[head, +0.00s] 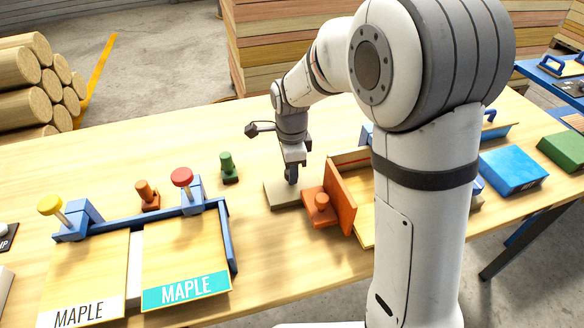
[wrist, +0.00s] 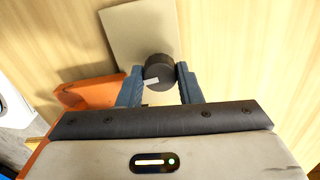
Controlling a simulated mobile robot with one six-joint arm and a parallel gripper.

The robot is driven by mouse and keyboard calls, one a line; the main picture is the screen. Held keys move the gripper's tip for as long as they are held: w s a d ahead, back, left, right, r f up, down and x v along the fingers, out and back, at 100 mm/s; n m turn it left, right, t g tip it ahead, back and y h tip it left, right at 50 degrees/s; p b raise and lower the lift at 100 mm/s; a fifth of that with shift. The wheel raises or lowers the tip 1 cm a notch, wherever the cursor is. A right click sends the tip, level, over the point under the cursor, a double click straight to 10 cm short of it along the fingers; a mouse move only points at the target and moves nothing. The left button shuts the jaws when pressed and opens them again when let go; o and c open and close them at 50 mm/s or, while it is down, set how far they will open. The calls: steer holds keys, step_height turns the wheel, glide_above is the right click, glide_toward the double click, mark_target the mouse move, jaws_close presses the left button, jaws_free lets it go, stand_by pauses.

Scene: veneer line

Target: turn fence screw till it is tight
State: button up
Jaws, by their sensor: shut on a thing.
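The fence screw appears to be a black round knob (wrist: 158,68) with a white mark near its lower left edge in the wrist view. It stands on a flat beige-grey plate (wrist: 135,28), which also shows in the head view (head: 279,198). My gripper (wrist: 159,82) has its two blue-grey fingers closed on either side of the knob. In the head view my gripper (head: 292,174) points down over the plate and mostly hides the knob. An orange fence (head: 342,190) with an orange base and peg (head: 321,204) stands just right of the plate.
Left on the table, a blue frame (head: 233,255) with red (head: 182,177) and yellow (head: 50,205) knobs holds two MAPLE panels. A green peg (head: 229,168) and a second orange peg (head: 147,194) stand nearby. A blue box (head: 512,170) lies right. Table front centre is clear.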

steer(key=shift+m, duration=0.7)
steer(key=o, duration=1)
steer(key=shift+r, duration=0.1)
step_height(320, 180, up, 8)
steer(key=shift+f, duration=0.15)
steer(key=shift+f, duration=0.1)
